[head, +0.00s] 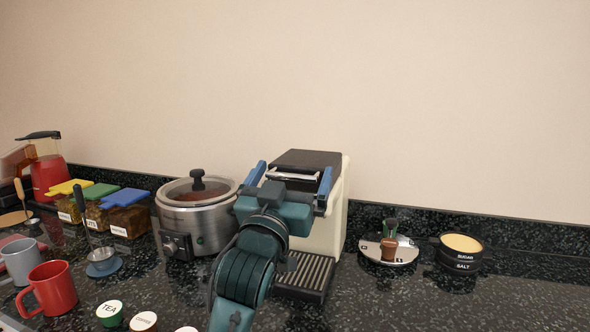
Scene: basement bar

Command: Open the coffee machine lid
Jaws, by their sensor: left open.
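The coffee machine (331,222) is a cream-coloured box with a dark top and a ribbed drip tray (306,273) at its front. Its dark lid (309,158) is on top and looks closed, though its front edge is partly hidden. My left gripper (293,176) is open and empty in front of the machine's upper part. Its two blue fingers are spread, one toward each side of the top. My left wrist and arm hide much of the machine's front. My right gripper is not in view.
A slow cooker (197,220) stands close on the left of the machine. A round plate with small items (389,248) and a dark pot (461,252) are on the right. A red mug (51,287), a grey mug (21,262) and labelled jars are at left. The counter's front right is clear.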

